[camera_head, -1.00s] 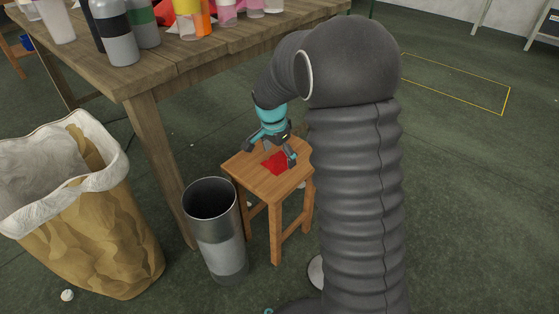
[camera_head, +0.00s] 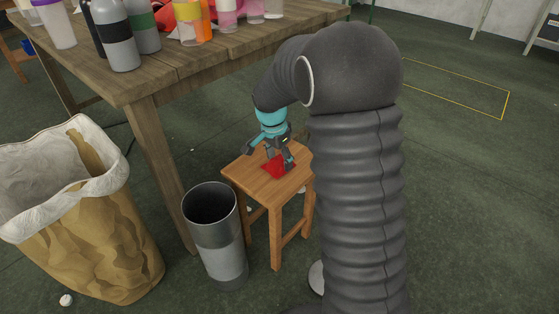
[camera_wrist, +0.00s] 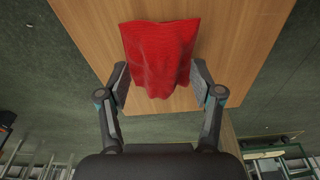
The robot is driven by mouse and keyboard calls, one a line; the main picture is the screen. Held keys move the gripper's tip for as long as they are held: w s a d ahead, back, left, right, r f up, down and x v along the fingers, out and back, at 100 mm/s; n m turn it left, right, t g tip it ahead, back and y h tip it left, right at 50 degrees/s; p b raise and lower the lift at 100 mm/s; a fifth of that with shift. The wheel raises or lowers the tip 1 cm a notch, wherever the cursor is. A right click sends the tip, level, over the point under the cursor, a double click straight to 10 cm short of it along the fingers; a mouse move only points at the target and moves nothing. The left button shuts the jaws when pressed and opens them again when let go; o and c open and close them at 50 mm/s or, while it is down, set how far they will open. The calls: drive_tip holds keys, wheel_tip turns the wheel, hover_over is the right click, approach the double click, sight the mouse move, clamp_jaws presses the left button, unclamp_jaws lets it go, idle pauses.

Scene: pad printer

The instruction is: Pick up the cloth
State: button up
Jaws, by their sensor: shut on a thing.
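The red cloth (camera_head: 277,168) lies on the seat of a small wooden stool (camera_head: 250,179). My gripper (camera_head: 280,160) is down at the cloth, its fingers closed in on it. In the wrist view the cloth (camera_wrist: 160,55) is bunched and wrinkled between the two fingertips (camera_wrist: 160,92), with one fingertip at each side. Its far part spreads over the stool top (camera_wrist: 235,50). Whether any of the cloth is raised off the seat I cannot tell.
A metal bin (camera_head: 218,240) stands just left of the stool. A large paper sack (camera_head: 90,230) is further left. The wooden workbench (camera_head: 180,75), with bottles (camera_head: 115,35) on it, stands behind. The floor to the right is open.

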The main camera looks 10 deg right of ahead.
sight(281, 158)
drive_tip(key=r, duration=0.4)
drive_tip(key=shift+s+d, duration=0.15)
drive_tip(key=shift+d, duration=0.15)
drive_tip(key=s+d+r, duration=0.6)
drive_tip(key=d, duration=0.3)
drive_tip(key=shift+s+p, duration=0.15)
drive_tip(key=shift+p, duration=0.3)
drive_tip(key=shift+r, duration=0.1)
